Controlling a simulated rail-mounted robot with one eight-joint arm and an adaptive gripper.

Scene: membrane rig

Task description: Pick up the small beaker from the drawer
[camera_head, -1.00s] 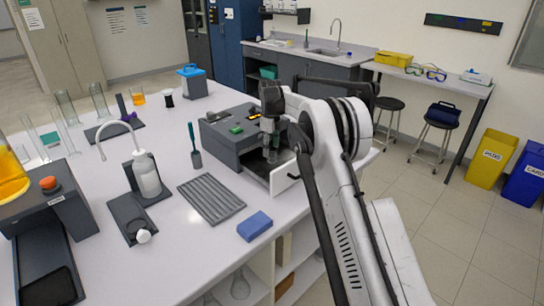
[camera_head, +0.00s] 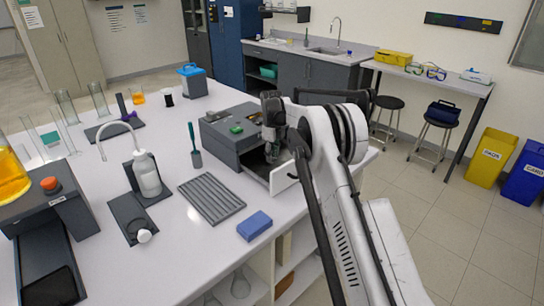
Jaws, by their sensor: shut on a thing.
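The drawer (camera_head: 284,180) is pulled out from the front of the dark grey box-shaped device (camera_head: 229,133) on the white bench. My gripper (camera_head: 271,155) points down into the open drawer, with its fingertips low between the drawer walls. It is shut on the small beaker, which is clear and too small and covered to make out well between the fingers. My arm hides the right side of the drawer.
A blue block (camera_head: 254,225) and a grey ribbed tray (camera_head: 211,199) lie in front of the device. A wash bottle (camera_head: 147,175) stands further left. A green-handled tool in a holder (camera_head: 195,150) stands close to the device's left side.

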